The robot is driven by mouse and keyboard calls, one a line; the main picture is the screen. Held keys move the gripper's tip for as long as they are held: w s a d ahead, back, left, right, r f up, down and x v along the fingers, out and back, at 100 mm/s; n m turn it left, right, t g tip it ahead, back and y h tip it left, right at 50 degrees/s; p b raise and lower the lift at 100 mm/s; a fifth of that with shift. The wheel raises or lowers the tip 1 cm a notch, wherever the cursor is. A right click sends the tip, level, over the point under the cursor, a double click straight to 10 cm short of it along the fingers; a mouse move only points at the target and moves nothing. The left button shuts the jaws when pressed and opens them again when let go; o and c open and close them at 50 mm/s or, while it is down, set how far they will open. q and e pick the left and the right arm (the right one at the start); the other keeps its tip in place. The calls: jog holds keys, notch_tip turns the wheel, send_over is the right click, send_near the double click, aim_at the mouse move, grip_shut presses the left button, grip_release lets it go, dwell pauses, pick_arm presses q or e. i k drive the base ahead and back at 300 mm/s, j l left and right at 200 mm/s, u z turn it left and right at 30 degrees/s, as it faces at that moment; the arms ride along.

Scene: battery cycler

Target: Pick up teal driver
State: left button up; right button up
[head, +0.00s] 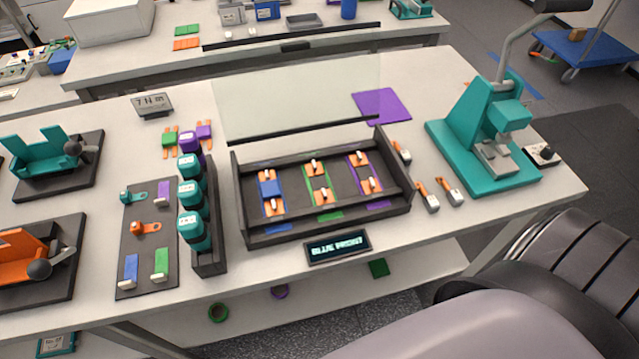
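A black rack (209,258) stands left of the middle of the workbench in the head view. It holds a row of upright, rounded, driver-like tools. Several have teal bodies: a back one (188,165), a middle one (191,193) and a front one (192,230). A purple-topped one (188,141) stands at the far end. I cannot tell which single one is the teal driver. Their lower parts are hidden by the rack. Neither of my grippers is in view.
A black tray (330,223) with coloured pockets is right of the rack, below a clear screen (300,100). A dark panel (135,275) with small parts lies left. Teal (55,155) and orange (30,262) fixtures stand farther left; a teal press (470,150) stands right.

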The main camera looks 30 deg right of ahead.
aim_at(189, 166)
jog(key=k+j, duration=0.1)
jog(key=j, duration=0.3)
jog(key=k+j, duration=0.1)
jog(key=j, duration=0.7)
jog(key=k+j, duration=0.15)
jog(key=j, duration=0.25)
